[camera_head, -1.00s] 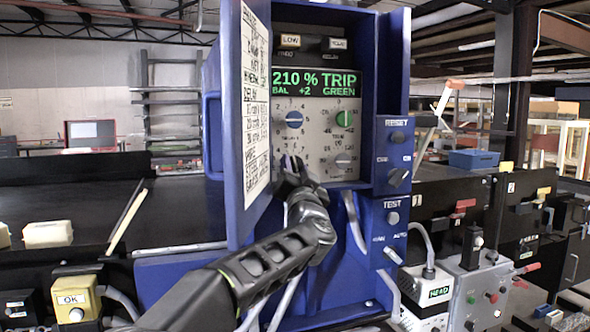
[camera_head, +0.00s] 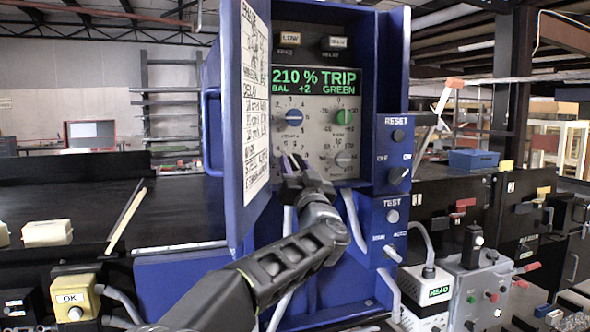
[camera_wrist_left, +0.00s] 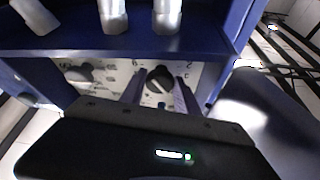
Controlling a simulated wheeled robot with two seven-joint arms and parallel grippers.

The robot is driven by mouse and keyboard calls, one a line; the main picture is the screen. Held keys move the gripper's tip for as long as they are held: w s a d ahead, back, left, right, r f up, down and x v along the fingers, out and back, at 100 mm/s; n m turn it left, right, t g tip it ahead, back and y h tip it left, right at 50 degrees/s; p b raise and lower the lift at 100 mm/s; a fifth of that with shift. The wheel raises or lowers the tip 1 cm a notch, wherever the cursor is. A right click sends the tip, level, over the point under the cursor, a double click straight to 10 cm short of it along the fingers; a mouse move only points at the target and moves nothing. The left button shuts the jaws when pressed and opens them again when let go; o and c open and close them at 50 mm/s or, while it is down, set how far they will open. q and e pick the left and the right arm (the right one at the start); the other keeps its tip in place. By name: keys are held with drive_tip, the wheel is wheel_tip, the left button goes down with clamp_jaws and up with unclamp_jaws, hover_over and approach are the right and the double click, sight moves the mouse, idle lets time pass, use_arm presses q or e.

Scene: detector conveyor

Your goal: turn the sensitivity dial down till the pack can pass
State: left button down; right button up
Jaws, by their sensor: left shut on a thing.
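The open blue detector cabinet shows a control panel (camera_head: 320,150) with a blue dial (camera_head: 294,117), a green dial (camera_head: 344,116) and a grey dial (camera_head: 343,159). Its green display (camera_head: 317,82) reads 210 % TRIP, BAL +2, GREEN. My left gripper (camera_head: 292,163) is at the lower-left dial and mostly hides it. In the left wrist view its fingers are shut on this dark dial (camera_wrist_left: 158,80), with numbers around it. I cannot read which dial is labelled sensitivity. My right gripper is out of view. A cream block (camera_head: 47,233), possibly the pack, lies on the dark conveyor (camera_head: 85,200).
The cabinet's open door (camera_head: 246,130) stands close left of my arm. RESET (camera_head: 397,137) and TEST (camera_head: 392,216) switches are on the right. A yellow OK button box (camera_head: 76,299) stands front left.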

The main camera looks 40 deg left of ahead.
use_arm(q)
drive_tip(key=n+g, duration=0.1)
drive_tip(key=n, duration=0.1)
drive_tip(key=n+g+y, duration=0.1)
drive_tip(key=n, duration=0.2)
drive_tip(key=shift+w+d+n+y, duration=0.1)
drive_tip(key=shift+w+n+y, duration=0.1)
drive_tip(key=shift+n+y, duration=0.1)
drive_tip(key=n+g, duration=0.2)
drive_tip(key=n, duration=0.1)
drive_tip(key=n+g+y+p, duration=0.1)
drive_tip(key=n, duration=0.2)
drive_tip(key=shift+n+g, duration=0.4)
drive_tip(key=c, duration=0.9)
unclamp_jaws()
drive_tip(key=shift+d, duration=0.1)
